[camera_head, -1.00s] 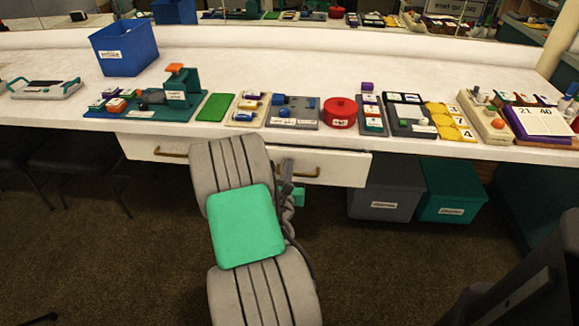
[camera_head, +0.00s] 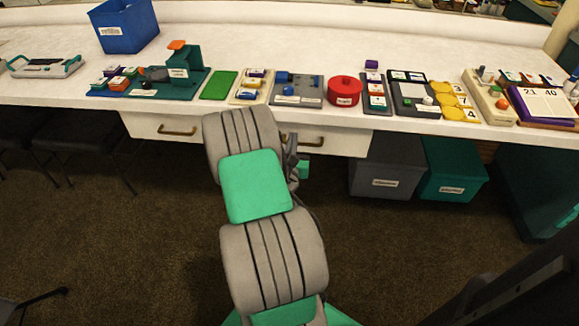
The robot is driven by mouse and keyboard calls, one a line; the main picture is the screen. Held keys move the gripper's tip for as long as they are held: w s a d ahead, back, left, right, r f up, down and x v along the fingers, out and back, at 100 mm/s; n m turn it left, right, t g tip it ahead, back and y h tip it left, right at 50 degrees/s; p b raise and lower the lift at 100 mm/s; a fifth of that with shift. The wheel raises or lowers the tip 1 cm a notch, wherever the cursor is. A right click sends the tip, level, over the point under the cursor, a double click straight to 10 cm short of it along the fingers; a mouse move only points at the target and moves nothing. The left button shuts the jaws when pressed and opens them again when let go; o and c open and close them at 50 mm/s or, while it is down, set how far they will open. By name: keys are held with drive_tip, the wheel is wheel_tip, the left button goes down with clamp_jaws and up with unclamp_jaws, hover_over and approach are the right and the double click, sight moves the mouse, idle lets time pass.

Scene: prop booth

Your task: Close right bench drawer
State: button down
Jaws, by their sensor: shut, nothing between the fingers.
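The right bench drawer (camera_head: 345,142) has a white front under the bench top. Its face looks in line with the left drawer front, with no clear gap showing, though my arm covers its left part. Its brass handle (camera_head: 316,139) is partly visible. My gripper (camera_head: 291,142) is a small dark shape beside my arm, in front of the drawer's left part, near the handle. It is shut with nothing in it. The fingertips are small and partly hidden, so I cannot tell whether they touch the drawer.
The left drawer (camera_head: 155,126) looks closed. A grey bin (camera_head: 383,180) and a teal bin (camera_head: 452,185) stand under the bench to the right. The white bench top (camera_head: 300,60) carries a blue bin (camera_head: 125,30) and several boards. Dark chairs stand at left; the carpet before the bench is open.

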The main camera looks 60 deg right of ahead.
drive_tip(key=b+v, duration=0.3)
drive_tip(key=v, duration=0.9)
drive_tip(key=w+a+r+m+g+y+p, duration=0.2)
drive_tip(key=r+m+p, duration=0.3)
drive_tip(key=m+p, duration=0.25)
drive_tip(key=w+a+r+m+g+y+p, duration=0.1)
drive_tip(key=w+r+m+g+y+p, duration=0.15)
drive_tip(key=r+m+p, duration=0.5)
drive_tip(key=w+a+r+m+y+p, duration=0.1)
drive_tip(key=w+a+m+y+p, duration=0.15)
drive_tip(key=a, duration=0.45)
drive_tip(key=w+a+r+m+y+p, duration=0.1)
drive_tip(key=w+a+m+y+p, duration=0.1)
drive_tip(key=a+m+y, duration=0.3)
drive_tip(key=s+a+r+y+p, duration=0.1)
drive_tip(key=a+r+y+p, duration=0.1)
drive_tip(key=a+r, duration=0.4)
drive_tip(key=s+a+r+y+p, duration=0.1)
drive_tip(key=a+r, duration=0.5)
drive_tip(key=a, duration=0.6)
drive_tip(key=shift+s+a+m+y+p, duration=0.35)
drive_tip(key=shift+y+p, duration=0.15)
drive_tip(key=shift+p, duration=0.75)
drive_tip(key=shift+g, duration=0.25)
